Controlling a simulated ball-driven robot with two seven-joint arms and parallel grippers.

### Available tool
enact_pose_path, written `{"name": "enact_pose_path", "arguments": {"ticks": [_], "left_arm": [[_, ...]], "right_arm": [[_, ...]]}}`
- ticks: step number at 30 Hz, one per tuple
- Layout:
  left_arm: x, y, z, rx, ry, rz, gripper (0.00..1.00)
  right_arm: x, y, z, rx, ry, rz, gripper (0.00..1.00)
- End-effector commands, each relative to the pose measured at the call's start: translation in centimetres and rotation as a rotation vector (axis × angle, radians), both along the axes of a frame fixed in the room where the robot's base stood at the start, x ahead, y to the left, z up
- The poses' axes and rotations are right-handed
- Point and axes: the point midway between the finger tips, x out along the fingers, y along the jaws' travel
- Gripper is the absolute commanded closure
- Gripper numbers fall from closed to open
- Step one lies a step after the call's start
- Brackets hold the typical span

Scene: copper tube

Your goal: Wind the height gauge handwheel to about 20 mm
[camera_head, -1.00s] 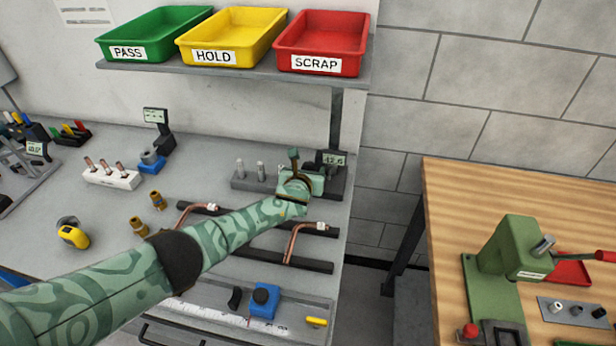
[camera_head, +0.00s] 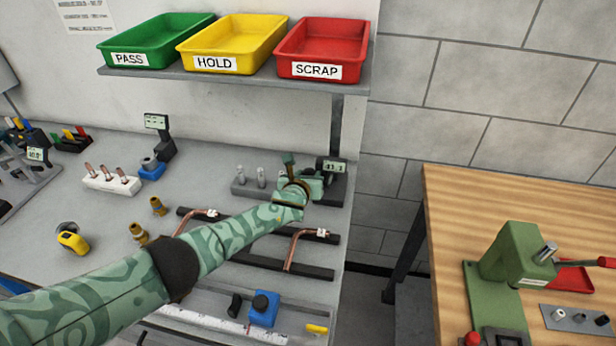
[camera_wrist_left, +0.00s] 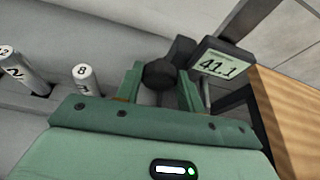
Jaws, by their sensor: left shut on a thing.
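The height gauge stands at the right end of the bench, and its display (camera_head: 333,166) shows about 41.1; the same display (camera_wrist_left: 218,66) reads 41.1 clearly in the left wrist view. The dark round handwheel (camera_wrist_left: 158,73) sits between the two green fingers of my left gripper (camera_wrist_left: 160,88). My left gripper (camera_head: 302,178) is shut on the handwheel, and in the head view it hides the wheel and much of the gauge. My right gripper is in neither view.
Metal pins (camera_head: 250,176) stand in a grey block just left of the gauge. Copper tubes (camera_head: 300,240) lie on dark rails in front. A shelf with green, yellow and red bins (camera_head: 322,47) is above. A wooden table (camera_head: 450,215) stands to the right.

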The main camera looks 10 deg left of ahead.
Motion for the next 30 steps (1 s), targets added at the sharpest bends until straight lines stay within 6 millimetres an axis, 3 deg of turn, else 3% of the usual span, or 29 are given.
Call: {"name": "enact_pose_path", "arguments": {"ticks": [14, 30], "left_arm": [[0.0, 0.5, -0.5, -0.417, 0.0, 0.001, 0.85], [0.0, 0.9, -1.1, -0.931, -0.002, 0.003, 0.85]], "right_arm": [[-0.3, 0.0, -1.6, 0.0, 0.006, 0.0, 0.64], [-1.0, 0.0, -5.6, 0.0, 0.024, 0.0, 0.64]]}}
